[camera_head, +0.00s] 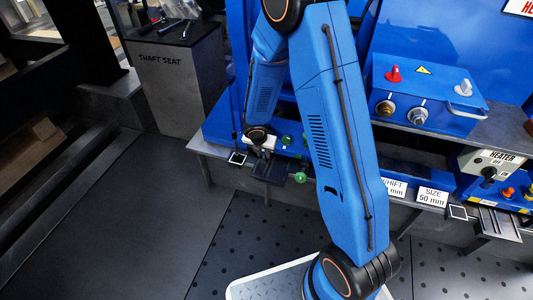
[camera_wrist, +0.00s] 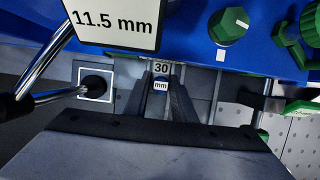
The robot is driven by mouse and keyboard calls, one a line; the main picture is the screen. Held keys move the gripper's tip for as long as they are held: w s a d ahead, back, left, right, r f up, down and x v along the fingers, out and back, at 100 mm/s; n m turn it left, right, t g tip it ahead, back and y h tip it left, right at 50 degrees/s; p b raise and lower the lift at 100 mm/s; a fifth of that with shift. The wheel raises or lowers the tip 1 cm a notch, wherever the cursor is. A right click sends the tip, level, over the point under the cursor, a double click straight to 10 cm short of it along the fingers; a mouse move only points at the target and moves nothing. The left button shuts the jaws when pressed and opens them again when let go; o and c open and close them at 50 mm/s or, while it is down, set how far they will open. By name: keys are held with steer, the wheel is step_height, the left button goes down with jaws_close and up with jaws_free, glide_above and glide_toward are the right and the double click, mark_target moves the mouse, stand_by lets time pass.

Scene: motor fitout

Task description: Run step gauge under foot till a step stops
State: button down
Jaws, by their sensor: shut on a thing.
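My gripper (camera_wrist: 165,92) shows in the wrist view as two dark fingers, close together. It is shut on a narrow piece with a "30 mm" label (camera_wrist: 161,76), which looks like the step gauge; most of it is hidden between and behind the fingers. In the head view my gripper (camera_head: 264,153) is at the front edge of the blue machine, left of my blue arm link. A small dark block shows just below it, and I cannot tell what it is. I cannot make out the foot or any gap under it in either view.
An "11.5 mm" sign (camera_wrist: 115,22) hangs close in the wrist view. A green knob (camera_wrist: 229,25) sits on the blue panel, with green clamps at right. A white-framed square (camera_wrist: 95,85) and metal rods are at left. The shaft seat cabinet (camera_head: 177,85) stands back left.

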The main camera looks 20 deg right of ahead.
steer(key=s+a, duration=0.9)
steer(key=s, duration=0.3)
stand_by(2.8)
steer(key=shift+r, duration=0.15)
steer(key=shift+r, duration=2.35)
steer(key=shift+f, duration=0.1)
steer(key=shift+f, duration=2.3)
